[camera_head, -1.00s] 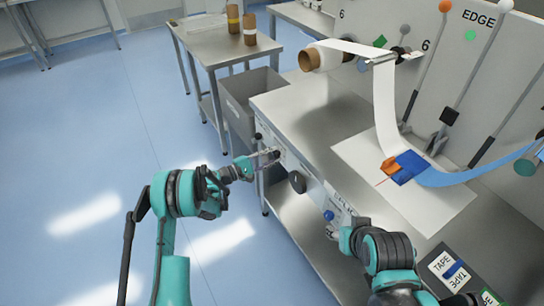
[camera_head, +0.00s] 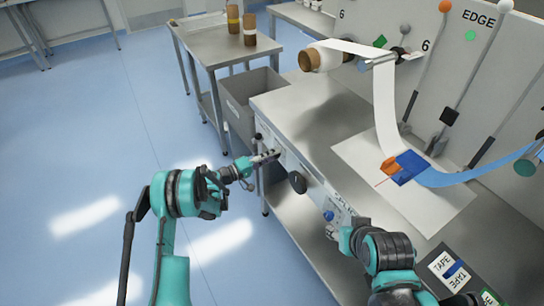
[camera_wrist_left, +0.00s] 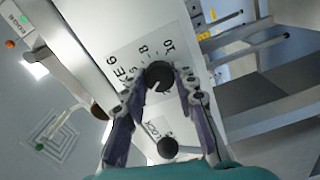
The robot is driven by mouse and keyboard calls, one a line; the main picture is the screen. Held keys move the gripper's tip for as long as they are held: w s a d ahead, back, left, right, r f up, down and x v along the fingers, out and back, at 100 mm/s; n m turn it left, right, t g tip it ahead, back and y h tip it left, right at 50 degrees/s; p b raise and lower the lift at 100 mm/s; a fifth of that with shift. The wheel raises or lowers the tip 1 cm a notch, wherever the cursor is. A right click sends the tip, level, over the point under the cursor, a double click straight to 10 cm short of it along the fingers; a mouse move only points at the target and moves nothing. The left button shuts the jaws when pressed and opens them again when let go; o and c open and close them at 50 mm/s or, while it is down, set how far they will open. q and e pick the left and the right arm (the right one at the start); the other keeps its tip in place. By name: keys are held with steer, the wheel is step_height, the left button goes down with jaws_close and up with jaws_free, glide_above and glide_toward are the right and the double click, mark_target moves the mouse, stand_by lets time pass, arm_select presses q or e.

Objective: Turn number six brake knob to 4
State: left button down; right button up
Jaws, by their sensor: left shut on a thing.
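The dark round brake knob (camera_wrist_left: 160,75) sits on a white label with a "6" and a scale showing 8 and 10. It has a white pointer line, which points down and left in the left wrist view. My left gripper (camera_wrist_left: 158,82) is shut on this knob, one finger on each side. In the head view my left gripper (camera_head: 272,155) is at the front panel of the steel bench and hides most of the knob. My right gripper (camera_head: 338,230) is near the blue button (camera_head: 328,215); its fingers are too small and hidden to tell their state.
A second dark knob (camera_wrist_left: 168,147) lies below the held one in the left wrist view. A larger black knob (camera_head: 297,182) sticks out right of my left gripper. The bench (camera_head: 300,100) carries a white web and blue strip. A grey bin (camera_head: 240,105) stands behind.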

arm_select(q)
steer(key=shift+m, duration=0.6)
steer(key=c, duration=1.2)
jaws_free()
steer(key=shift+a, duration=0.1)
steer(key=v, duration=1.2)
steer(key=shift+f, duration=0.1)
